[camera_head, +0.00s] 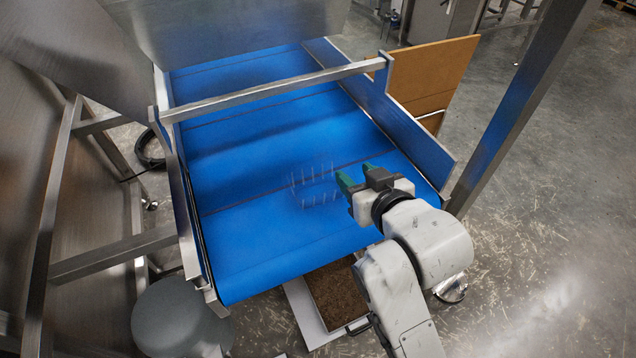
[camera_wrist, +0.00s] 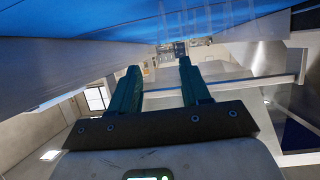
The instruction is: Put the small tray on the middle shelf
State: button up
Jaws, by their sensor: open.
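A small clear tray (camera_head: 316,198) sits on the blue belt, left of my gripper in the head view. Only its pale edges and ribs show. My gripper (camera_head: 355,176) has green fingers and is open just to the right of the tray. I cannot tell whether the fingertips touch it. In the wrist view the two fingers of my gripper (camera_wrist: 158,66) stand apart with nothing seen held between them. Faint pale streaks ahead of them in that view may be the tray. I cannot make out a middle shelf in either view.
The blue conveyor belt (camera_head: 262,140) is otherwise bare. A metal bar (camera_head: 270,91) crosses above it, and side rails (camera_head: 395,120) border it. A steel post (camera_head: 525,100) stands at the right, a metal frame (camera_head: 50,210) at the left. A brown-filled bin (camera_head: 335,292) lies below the belt's near edge.

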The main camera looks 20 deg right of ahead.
aim_at(344, 164)
jog(key=shift+x, duration=2.7)
jog(key=shift+s+d+f, duration=0.1)
jog(key=shift+f, duration=0.05)
jog(key=shift+c, duration=0.3)
grip_shut()
